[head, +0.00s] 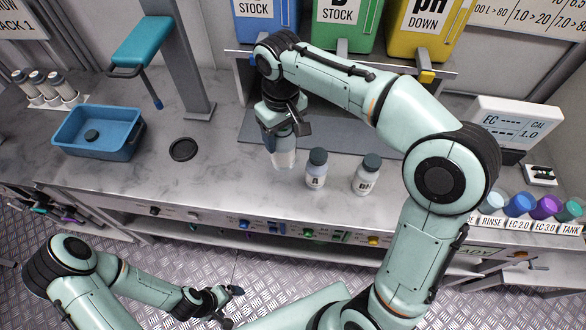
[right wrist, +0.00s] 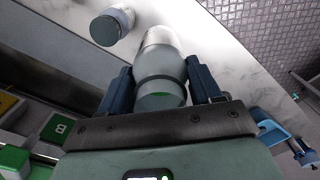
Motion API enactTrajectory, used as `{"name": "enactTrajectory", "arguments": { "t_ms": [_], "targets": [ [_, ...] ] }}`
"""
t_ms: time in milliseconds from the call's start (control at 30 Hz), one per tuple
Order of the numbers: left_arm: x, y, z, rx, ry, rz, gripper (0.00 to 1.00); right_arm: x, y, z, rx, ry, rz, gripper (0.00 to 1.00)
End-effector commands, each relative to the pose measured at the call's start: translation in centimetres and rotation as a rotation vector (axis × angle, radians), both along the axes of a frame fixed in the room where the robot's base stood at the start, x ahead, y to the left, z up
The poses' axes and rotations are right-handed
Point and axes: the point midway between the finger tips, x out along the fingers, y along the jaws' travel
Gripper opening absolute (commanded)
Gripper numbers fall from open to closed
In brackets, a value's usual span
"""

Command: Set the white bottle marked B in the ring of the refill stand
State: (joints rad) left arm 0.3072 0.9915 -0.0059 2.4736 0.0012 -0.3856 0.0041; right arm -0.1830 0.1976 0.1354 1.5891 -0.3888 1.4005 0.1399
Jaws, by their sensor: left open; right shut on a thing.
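My right gripper (head: 286,131) is shut on a pale bottle (head: 284,157), upright at the front of the grey plate. The right wrist view shows this bottle (right wrist: 160,70) between the two fingers. Its marking is hidden, so I cannot read whether it is B. A white bottle marked A (head: 316,177) and one marked pH (head: 365,183), both dark-capped, stand to its right. A stand with stock containers (head: 343,30) is behind my right arm; I see no ring on it. My left gripper (head: 230,305) is open and empty, low in front of the counter.
A blue tub (head: 75,140) with a dark cap inside and a black disc or ring (head: 184,150) are on the left counter. A rack of white bottles (head: 55,97) is behind. An EC meter (head: 515,130) and colored cups (head: 520,204) are at right. The front-left counter is clear.

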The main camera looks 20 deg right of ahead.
Motion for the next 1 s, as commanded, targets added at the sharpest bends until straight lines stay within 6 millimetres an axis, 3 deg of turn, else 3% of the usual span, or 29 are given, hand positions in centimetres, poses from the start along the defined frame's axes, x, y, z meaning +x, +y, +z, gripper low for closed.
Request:
{"name": "enactTrajectory", "arguments": {
  "t_ms": [33, 100, 300, 567, 800, 1000],
  "targets": [
    [-0.9, 0.0, -0.7, 0.0, 0.01, 0.0, 0.93, -0.3, 0.0, -2.0, -0.001, 0.01, -0.001, 0.21],
    [-1.3, 0.0, -1.1, 0.0, 0.015, 0.0, 0.93, -0.3, 0.0, -3.9, -0.001, 0.01, 0.0, 0.21],
    [-2.0, 0.0, -1.8, 0.0, 0.022, 0.0, 0.93, -0.2, 0.0, -8.5, -0.001, 0.007, -0.001, 0.21],
    [-2.2, 0.0, -2.1, 0.0, 0.025, 0.0, 0.93, 0.0, 0.0, -11.0, -0.002, 0.003, -0.001, 0.21],
    [-2.6, 0.0, -2.5, 0.0, 0.029, 0.0, 0.93, -0.1, 0.0, -14.4, -0.001, 0.003, -0.001, 0.21],
    [-2.6, 0.0, -2.5, 0.0, 0.029, 0.0, 0.93, 0.0, 0.0, -14.7, -0.001, -0.001, -0.001, 0.21]
  ]
}}
